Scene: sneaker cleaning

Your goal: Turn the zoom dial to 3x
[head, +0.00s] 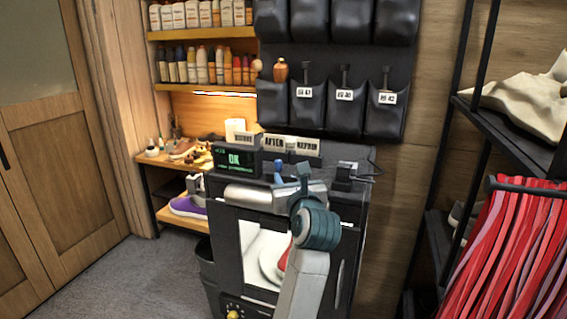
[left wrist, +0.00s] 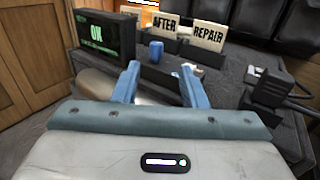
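No part that I can clearly read as the zoom dial shows in either view. A small yellow knob-like part (head: 232,314) sits low on the front of the black cabinet, at the bottom edge of the head view. I cannot tell whether it is the dial. My left gripper (head: 290,176) is over the cabinet top, near the silver rounded bar (head: 248,194). In the left wrist view my left gripper (left wrist: 159,84) has its two blue fingers wide apart with nothing between them. A small blue object (left wrist: 156,51) stands beyond the fingertips. My right gripper is not in view.
A display reading OK (head: 236,160) and AFTER and REPAIR signs (left wrist: 208,35) stand at the cabinet's back. A black device with cables (left wrist: 268,90) is at the right. Black pouches (head: 345,105) hang above. Red laces (head: 510,255) hang far right. Floor at left is clear.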

